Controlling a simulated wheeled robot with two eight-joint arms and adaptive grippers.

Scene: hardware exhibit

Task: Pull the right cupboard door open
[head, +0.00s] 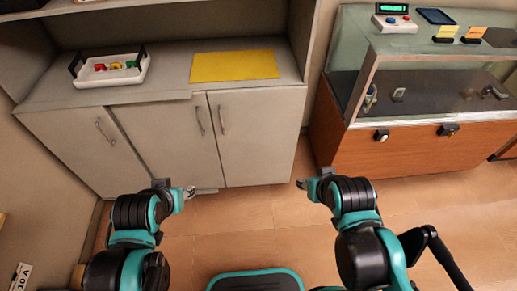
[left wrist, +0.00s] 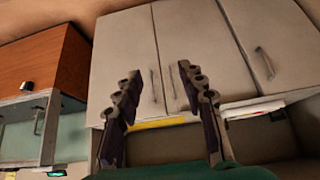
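The right cupboard door (head: 255,135) is closed, with a vertical bar handle (head: 221,119) near its left edge. In the left wrist view, which looks upside down, this door (left wrist: 122,60) is on the left, and its handle (left wrist: 154,86) shows between my fingers. My left gripper (head: 190,192) is low in front of the cupboard, below the handles and apart from them. Its fingers (left wrist: 158,76) are spread, with nothing held. My right gripper (head: 303,184) is to the right of the door, above the floor; its finger opening is too small to judge.
The middle door (head: 165,135) has its handle (head: 200,120) close beside the right one. The left door (head: 85,150) is also closed. A white tray (head: 112,80) and a yellow mat (head: 235,66) lie on the counter. A glass display case (head: 420,142) stands at right. Floor between my arms is clear.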

